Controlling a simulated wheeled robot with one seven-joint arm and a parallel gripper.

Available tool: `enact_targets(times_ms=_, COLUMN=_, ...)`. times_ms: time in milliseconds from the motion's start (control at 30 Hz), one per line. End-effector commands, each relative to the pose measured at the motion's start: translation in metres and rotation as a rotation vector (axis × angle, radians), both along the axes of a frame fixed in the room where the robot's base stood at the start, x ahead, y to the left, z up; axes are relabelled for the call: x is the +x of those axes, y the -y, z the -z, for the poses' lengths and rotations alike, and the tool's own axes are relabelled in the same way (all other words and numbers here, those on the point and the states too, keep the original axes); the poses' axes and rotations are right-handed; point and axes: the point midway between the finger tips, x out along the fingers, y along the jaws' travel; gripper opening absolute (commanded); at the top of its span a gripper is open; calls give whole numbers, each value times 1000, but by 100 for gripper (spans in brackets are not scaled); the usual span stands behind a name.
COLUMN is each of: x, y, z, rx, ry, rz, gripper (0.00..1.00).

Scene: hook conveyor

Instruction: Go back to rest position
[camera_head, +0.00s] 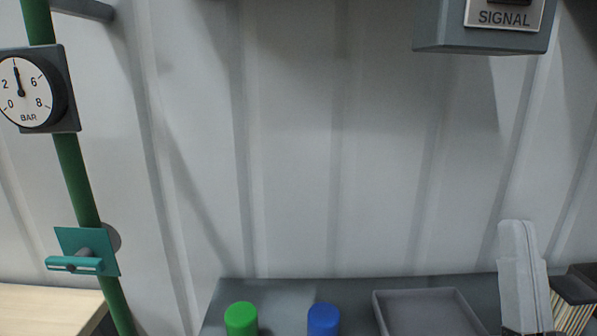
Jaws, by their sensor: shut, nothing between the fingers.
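My gripper is not in view. No part of my arm can be made out for sure in the head view.
A dark grey table (280,292) at the bottom holds a green cylinder (241,319), a blue cylinder (323,320), a grey tray (385,312), an upright pale grey object (522,275) and a dark-topped striped object (573,291). Left are a green pipe (75,170), gauge (25,92), teal handle (75,264) and wooden surface (45,312). A signal box (485,40) hangs upper right.

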Motion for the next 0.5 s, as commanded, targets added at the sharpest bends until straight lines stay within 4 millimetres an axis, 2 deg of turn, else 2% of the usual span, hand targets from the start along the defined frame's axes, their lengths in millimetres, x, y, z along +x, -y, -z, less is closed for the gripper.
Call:
enact_targets(times_ms=33, x=-2, y=0, z=24, rx=4, ry=-65, rz=0, gripper=0)
enact_targets(times_ms=267, x=-24, y=-1, z=119, rx=17, ry=-332, rz=-1, gripper=0)
enact_targets(times_ms=500, x=-70, y=-4, z=209, rx=15, ry=-609, rz=-3, gripper=0)
